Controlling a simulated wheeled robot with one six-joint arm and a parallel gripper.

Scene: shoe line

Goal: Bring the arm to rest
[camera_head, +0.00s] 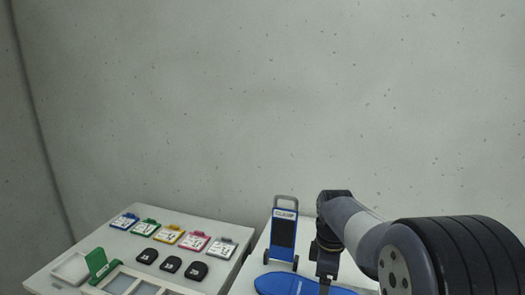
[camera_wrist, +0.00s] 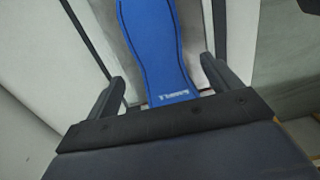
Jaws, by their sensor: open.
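My gripper (camera_head: 325,277) is on the right of the head view, pointing down over the white table. In the wrist view its two fingers (camera_wrist: 162,72) stand wide apart, with nothing seen held between them. A blue insole-shaped piece (camera_wrist: 155,40) with white lettering shows beyond and between the fingers. In the head view a blue sole-shaped piece (camera_head: 280,284) lies flat on the right table, close to the gripper and partly hidden behind it. I cannot tell whether they touch.
A blue trolley-like stand (camera_head: 284,232) with a grey handle stands just left of my arm. The left table (camera_head: 75,245) holds several coloured cards, black pads (camera_head: 170,265), a green piece (camera_head: 101,264) and a white divided tray. A bare concrete wall (camera_head: 200,110) rises behind.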

